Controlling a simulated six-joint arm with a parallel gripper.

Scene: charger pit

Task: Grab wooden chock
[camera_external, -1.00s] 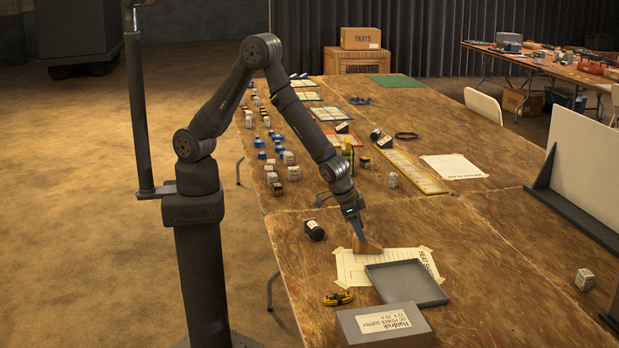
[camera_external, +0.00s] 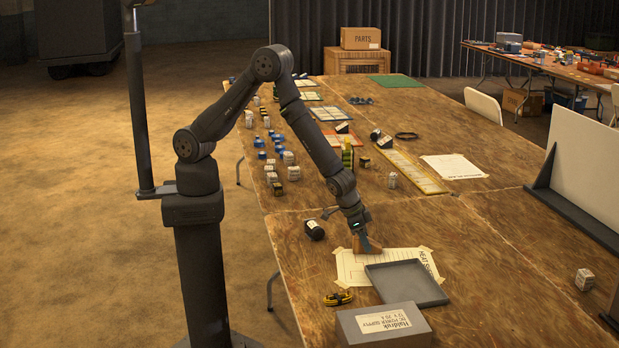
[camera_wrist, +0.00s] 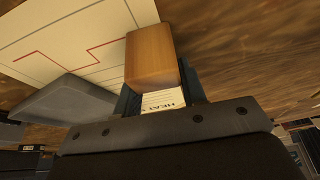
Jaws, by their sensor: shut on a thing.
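The wooden chock (camera_external: 369,247) is a brown wedge at the far edge of the white paper sheet on the near part of the table. My gripper (camera_external: 360,236) reaches down onto it from above and is shut on it. In the wrist view the chock (camera_wrist: 151,56) shows as a smooth wooden block between the two dark fingers of my gripper (camera_wrist: 158,92). The lower fingertips are partly hidden by the chock. I cannot tell whether the chock is touching the table or just above it.
The paper sheet (camera_external: 350,268) lies taped beside a grey tray (camera_external: 440,299). A grey power supply box (camera_external: 352,327) stands at the near edge, with a yellow-black item (camera_external: 338,298) close by. A black cylinder (camera_external: 314,230) lies left of my gripper. The table's right side is mostly clear.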

